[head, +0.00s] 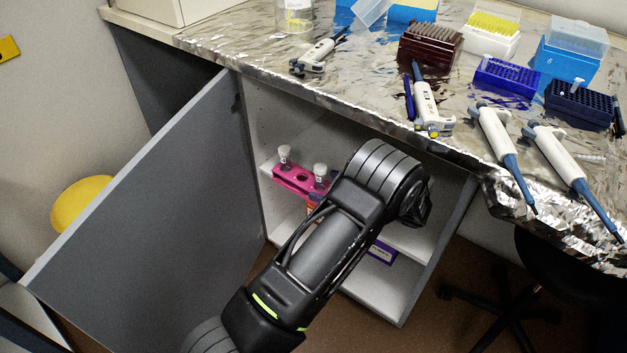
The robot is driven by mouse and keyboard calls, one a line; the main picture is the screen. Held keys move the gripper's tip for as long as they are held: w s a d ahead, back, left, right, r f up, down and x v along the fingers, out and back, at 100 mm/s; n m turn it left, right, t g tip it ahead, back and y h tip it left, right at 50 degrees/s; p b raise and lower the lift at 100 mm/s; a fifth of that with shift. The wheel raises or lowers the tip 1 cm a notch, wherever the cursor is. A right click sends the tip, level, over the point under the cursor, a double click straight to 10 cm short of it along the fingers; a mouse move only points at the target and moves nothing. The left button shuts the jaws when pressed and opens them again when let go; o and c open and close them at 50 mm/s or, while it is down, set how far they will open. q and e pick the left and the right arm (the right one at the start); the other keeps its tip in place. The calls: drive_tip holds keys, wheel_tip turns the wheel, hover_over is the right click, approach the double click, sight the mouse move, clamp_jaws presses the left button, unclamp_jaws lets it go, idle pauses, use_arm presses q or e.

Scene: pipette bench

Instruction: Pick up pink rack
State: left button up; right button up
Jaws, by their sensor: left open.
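The pink rack (296,181) stands on the upper shelf inside the open cabinet under the bench. Two white-capped tubes stand upright in it, and empty round holes show between them. Its right end is partly hidden by my left arm. My left arm reaches up from the bottom of the head view, in front of the cabinet opening, and bends at its dark wrist end (416,206) to the right of the rack. My left gripper is open, with its fingers mostly hidden behind the arm. No contact with the rack shows. My right gripper is not in view.
The grey cabinet door (150,215) stands open at left. The foil-covered bench edge (330,100) overhangs the shelf. Pipettes, a brown rack (430,48) and blue tip boxes crowd the bench top. A purple-labelled box (382,252) shows lower in the cabinet. A dark chair stands at right.

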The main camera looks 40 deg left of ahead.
sight(309, 180)
use_arm(q)
drive_tip(key=shift+a, duration=0.1)
drive_tip(key=shift+x, duration=1.3)
drive_tip(key=b+x, duration=0.1)
drive_tip(key=x, duration=0.4)
drive_tip(key=shift+c, duration=0.2)
drive_tip(key=c, duration=1.5)
